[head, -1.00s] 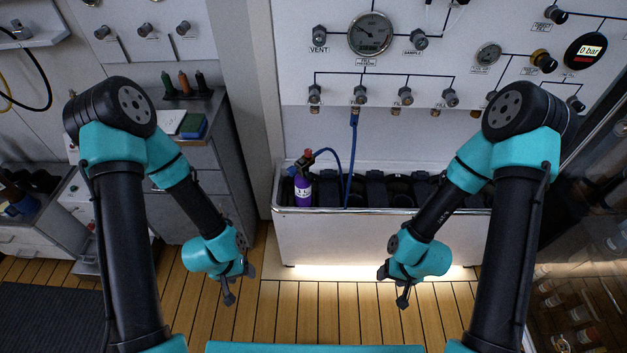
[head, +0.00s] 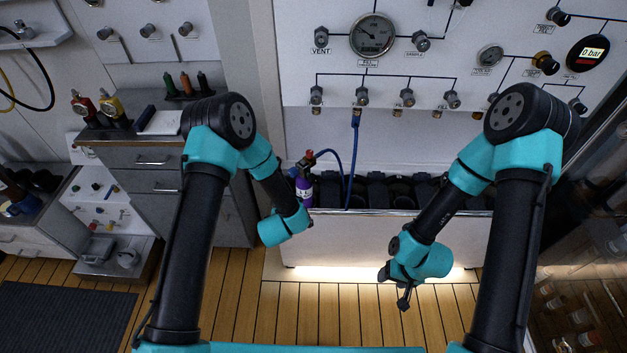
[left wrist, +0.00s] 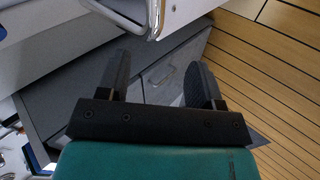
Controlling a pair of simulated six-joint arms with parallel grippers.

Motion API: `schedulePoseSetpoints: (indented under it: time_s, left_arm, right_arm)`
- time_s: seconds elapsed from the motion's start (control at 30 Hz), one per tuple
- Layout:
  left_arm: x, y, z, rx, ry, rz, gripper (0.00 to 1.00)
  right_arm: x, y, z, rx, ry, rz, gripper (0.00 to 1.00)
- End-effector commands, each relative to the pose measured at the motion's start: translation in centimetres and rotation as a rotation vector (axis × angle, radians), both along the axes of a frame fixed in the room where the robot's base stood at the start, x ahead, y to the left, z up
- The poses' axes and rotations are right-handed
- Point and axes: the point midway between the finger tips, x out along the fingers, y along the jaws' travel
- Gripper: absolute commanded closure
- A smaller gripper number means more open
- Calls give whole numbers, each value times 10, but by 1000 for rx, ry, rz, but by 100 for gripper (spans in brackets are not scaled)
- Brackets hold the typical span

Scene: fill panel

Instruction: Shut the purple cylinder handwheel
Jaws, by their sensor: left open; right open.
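The purple cylinder (head: 304,192) stands upright at the left end of the white trough, with a white label on its side. Its valve top (head: 307,162) has red and dark parts and joins a blue hose; which way the handwheel is turned is too small to tell. My left wrist is just below and left of the cylinder in the head view, with its fingers hidden there. In the left wrist view my left gripper (left wrist: 160,82) is open with nothing between its fingers. My right gripper (head: 398,287) is open and empty in front of the trough, right of the cylinder.
The trough (head: 350,240) holds several dark empty slots right of the cylinder. The blue hose (head: 354,150) rises to the wall panel (head: 300,85) with its gauge (head: 372,35) and valves. A grey cabinet (head: 150,158) stands at left. The wooden floor in front is clear.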

Motion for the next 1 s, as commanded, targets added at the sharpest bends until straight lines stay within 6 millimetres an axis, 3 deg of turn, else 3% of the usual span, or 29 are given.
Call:
schedulePoseSetpoints:
  time_s: [0.2, 0.43, 0.57, 0.8, 1.0]
  left_arm:
    - [45, -54, 10, -213, -266, 393, 40]
    - [61, -112, 28, -507, -581, 748, 40]
    - [55, -147, 38, -699, -767, 911, 40]
    - [25, -208, 51, -1056, -1093, 1121, 40]
    - [8, -228, 56, -1200, -1219, 1179, 40]
  right_arm:
    - [0, 0, 0, 0, 0, 0, 40]
    - [0, 0, 0, 0, 0, 0, 40]
    - [0, 0, 0, 0, 0, 0, 40]
    - [0, 0, 0, 0, 0, 0, 40]
    - [0, 0, 0, 0, 0, 0, 40]
